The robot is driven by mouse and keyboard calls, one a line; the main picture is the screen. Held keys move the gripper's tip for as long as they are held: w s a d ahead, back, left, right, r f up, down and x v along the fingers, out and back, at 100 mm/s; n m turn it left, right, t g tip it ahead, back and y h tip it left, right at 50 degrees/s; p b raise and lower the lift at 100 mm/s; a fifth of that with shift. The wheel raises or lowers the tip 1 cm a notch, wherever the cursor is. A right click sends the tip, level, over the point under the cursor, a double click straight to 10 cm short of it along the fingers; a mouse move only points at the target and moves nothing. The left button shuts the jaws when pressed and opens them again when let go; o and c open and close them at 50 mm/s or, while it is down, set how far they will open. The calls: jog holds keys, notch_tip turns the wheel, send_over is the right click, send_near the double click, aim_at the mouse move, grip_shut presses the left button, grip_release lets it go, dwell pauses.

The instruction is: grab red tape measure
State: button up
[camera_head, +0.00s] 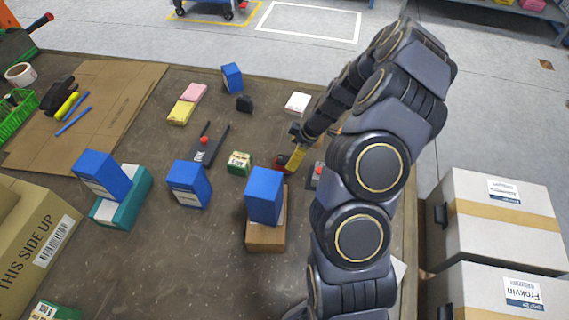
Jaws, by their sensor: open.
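My arm covers the area to the right.
A blue box (264,195) on a brown box (260,237) stands just in front of the gripper. A small green-and-white box (239,163) lies left of it. A black tool with a red part (206,146) lies farther left. A white box (298,102) stands behind.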

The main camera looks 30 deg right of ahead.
aim_at(288, 160)
jog(key=x, duration=0.6)
jog(key=shift+w+f, duration=0.1)
jog(key=shift+c, duration=0.4)
grip_shut()
